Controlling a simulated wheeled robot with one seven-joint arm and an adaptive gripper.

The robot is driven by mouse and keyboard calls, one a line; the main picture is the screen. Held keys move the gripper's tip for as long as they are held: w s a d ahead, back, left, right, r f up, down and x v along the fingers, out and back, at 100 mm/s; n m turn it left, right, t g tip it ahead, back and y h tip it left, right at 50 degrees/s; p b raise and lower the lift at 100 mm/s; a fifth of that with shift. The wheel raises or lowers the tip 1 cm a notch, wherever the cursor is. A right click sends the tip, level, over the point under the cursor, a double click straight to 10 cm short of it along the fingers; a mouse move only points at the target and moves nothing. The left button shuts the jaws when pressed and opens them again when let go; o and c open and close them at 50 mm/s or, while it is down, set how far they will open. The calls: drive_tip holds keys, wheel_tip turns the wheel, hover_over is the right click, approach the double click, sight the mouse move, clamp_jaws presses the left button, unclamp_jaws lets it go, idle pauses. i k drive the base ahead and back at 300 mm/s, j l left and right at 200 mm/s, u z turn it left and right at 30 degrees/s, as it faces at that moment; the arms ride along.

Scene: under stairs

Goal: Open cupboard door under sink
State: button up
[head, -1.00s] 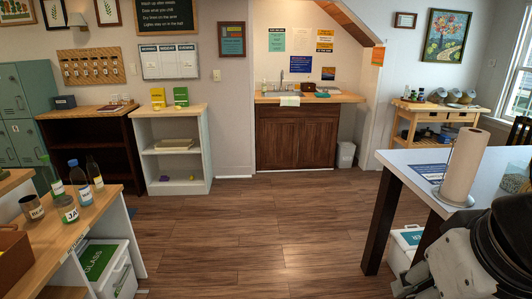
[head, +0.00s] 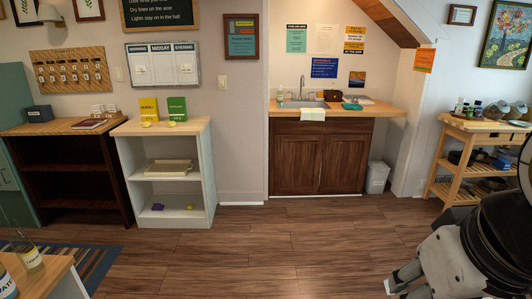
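The sink cupboard (head: 321,158) is dark brown wood with two doors, under a light wood counter in the stair alcove. Its left door (head: 296,165) and right door (head: 345,164) both look shut. The sink (head: 303,104) and a tap sit in the counter above, and a pale towel (head: 312,114) hangs over the counter's front edge. My arm shows at the lower right, well short of the cupboard across the floor. A light part at its lower end may be my gripper (head: 404,277); its fingers are not clear, so I cannot tell whether it is open or shut.
The wooden floor (head: 270,247) before the cupboard is clear. A white bin (head: 377,177) stands close to the cupboard's right. A white shelf (head: 166,175) stands to the left, a wooden cart (head: 474,158) to the right. A table corner with bottles (head: 28,255) is at lower left.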

sight(298, 158)
drive_tip(key=i+j, duration=0.1)
drive_tip(key=i, duration=3.7)
drive_tip(key=i+z, duration=0.3)
drive_tip(key=i, duration=0.35)
drive_tip(key=i+j+z, duration=0.3)
drive_tip(key=i, duration=0.3)
